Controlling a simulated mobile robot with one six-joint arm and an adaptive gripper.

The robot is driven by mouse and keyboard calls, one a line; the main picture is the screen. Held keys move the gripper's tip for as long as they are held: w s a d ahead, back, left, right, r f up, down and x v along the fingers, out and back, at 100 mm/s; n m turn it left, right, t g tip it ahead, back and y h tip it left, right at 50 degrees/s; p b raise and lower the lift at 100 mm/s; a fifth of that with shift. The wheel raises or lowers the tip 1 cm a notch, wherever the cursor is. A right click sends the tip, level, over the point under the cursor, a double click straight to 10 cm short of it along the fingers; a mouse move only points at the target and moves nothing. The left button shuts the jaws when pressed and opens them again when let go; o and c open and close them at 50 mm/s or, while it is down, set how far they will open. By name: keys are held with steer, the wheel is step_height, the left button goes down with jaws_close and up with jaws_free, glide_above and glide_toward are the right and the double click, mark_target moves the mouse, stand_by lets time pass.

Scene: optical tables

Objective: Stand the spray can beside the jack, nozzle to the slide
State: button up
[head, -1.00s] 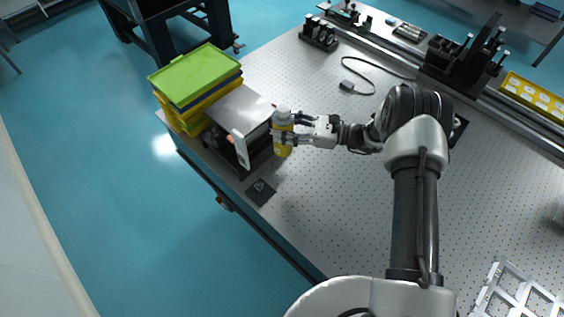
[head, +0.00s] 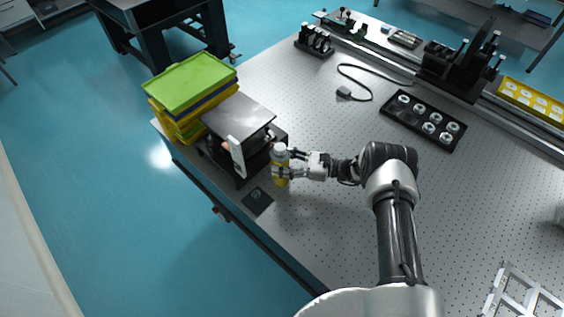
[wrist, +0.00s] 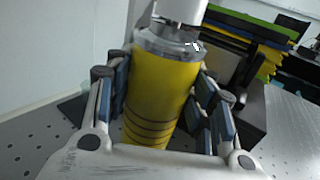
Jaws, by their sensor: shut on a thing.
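The spray can (head: 281,168), yellow with a pale cap, stands upright in my gripper (head: 285,168), just right of the jack. In the wrist view the can (wrist: 160,95) fills the space between the padded fingers, which are shut around its body. The cap (wrist: 180,10) is cut off at the top, and I cannot tell which way the nozzle points. I cannot tell whether the can's base touches the table. The jack (head: 240,116) has a flat grey top plate and a dark base, with a white upright plate (head: 237,156) at its front. I cannot tell which thing is the slide.
Stacked green, blue and yellow trays (head: 192,82) stand behind the jack. A small dark square (head: 257,201) lies near the table edge, close to the can. A black tray of discs (head: 424,120), a cable (head: 371,86) and a rail with black mounts (head: 455,68) lie farther off.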

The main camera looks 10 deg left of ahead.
steer(key=shift+f+b, duration=0.1)
steer(key=shift+b, duration=0.2)
steer(key=o, duration=1.4)
steer(key=shift+c, duration=0.2)
